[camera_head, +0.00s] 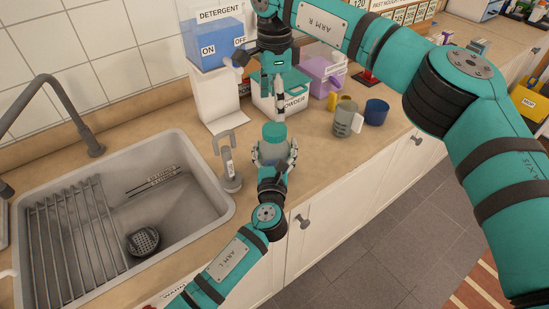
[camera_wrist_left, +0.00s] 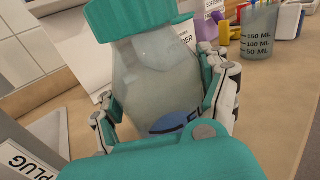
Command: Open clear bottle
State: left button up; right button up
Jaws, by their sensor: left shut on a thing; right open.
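The clear bottle (camera_head: 273,152) stands upright on the counter with its teal cap (camera_head: 274,132) on. In the left wrist view the bottle (camera_wrist_left: 155,85) looks cloudy, with a dark blue label low on its side, and the cap (camera_wrist_left: 135,15) is cut by the top edge. My left gripper (camera_wrist_left: 165,115) is shut around the bottle's body, fingers on both sides. It also shows in the head view (camera_head: 275,165). My right gripper (camera_head: 276,92) is open and empty, above and apart from the cap. Its fingers partly hide one another.
A sink (camera_head: 150,215) with a rack lies left. Behind are a detergent dispenser (camera_head: 213,85) and powder box (camera_head: 278,98). A measuring cup (camera_head: 344,118) and blue cup (camera_head: 375,112) stand right. The counter's front edge is near.

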aim_at(274, 129)
pick_arm(q)
jog(key=shift+f, duration=0.1)
grip_shut()
pick_arm(e)
jog(key=m, duration=1)
jog(key=shift+m, duration=0.4)
jog(key=m, duration=0.4)
jog(key=shift+m, duration=0.4)
jog(key=m, duration=0.9)
jog(key=shift+m, duration=0.3)
jog(key=m, duration=0.9)
jog(key=shift+m, duration=0.3)
jog(key=m, duration=0.5)
jog(key=shift+f+m, duration=0.15)
jog(key=shift+m, duration=0.15)
jog(key=shift+f, duration=3.85)
